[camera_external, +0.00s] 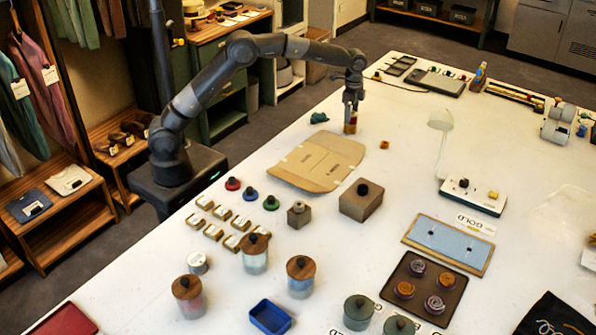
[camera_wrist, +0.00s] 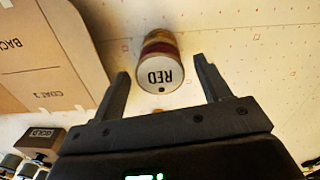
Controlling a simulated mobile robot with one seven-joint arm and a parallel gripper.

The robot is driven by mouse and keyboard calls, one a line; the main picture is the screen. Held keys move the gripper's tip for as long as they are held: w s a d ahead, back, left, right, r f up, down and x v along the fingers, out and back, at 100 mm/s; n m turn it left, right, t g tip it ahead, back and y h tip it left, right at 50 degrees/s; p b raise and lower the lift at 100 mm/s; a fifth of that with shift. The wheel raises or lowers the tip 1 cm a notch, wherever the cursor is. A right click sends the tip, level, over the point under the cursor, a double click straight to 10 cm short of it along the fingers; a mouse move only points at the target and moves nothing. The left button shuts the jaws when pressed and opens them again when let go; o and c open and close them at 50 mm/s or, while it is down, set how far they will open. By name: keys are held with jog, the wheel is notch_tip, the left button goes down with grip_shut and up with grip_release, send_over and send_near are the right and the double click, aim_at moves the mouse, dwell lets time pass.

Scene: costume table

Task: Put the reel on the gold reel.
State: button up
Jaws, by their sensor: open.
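A reel with a white end face marked RED (camera_wrist: 160,75) stands between the fingers of my gripper (camera_wrist: 165,82) in the wrist view, with a dark red band below its face. A gold-tan band, which looks like the gold reel (camera_wrist: 157,35), shows under it, so the red reel appears to rest on top. My gripper is open, one finger on each side, with gaps visible. In the external view my gripper (camera_external: 352,103) points down over this small red and gold stack (camera_external: 350,127) at the table's far left edge. Exact alignment is hard to tell.

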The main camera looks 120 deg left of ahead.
notch_tip(320, 180, up, 10)
jog(key=shift+r, duration=0.25)
jog(key=s+d+r+t, duration=0.1)
jog(key=d+r, duration=0.2)
jog(key=d, duration=0.7)
jog(key=s+d+r+t+y, duration=0.1)
jog(key=d+r, duration=0.3)
jog(key=d, duration=0.6)
jog(key=s+d+r, duration=0.1)
jog(key=d+r, duration=0.2)
jog(key=d, duration=0.7)
jog(key=s+d+f+t, duration=0.1)
jog(key=s+d+f, duration=0.2)
jog(key=s+d, duration=0.3)
jog(key=s+d+f+m+t, duration=0.1)
jog(key=s+d+f, duration=0.2)
jog(key=s+d, duration=0.4)
jog(key=s+d+f+t+h, duration=0.1)
jog(key=s+d+f, duration=0.2)
jog(key=s+d, duration=0.4)
jog(key=shift+d+f+m+t, duration=0.3)
jog(key=shift+d+m, duration=0.1)
jog(key=shift+d, duration=0.1)
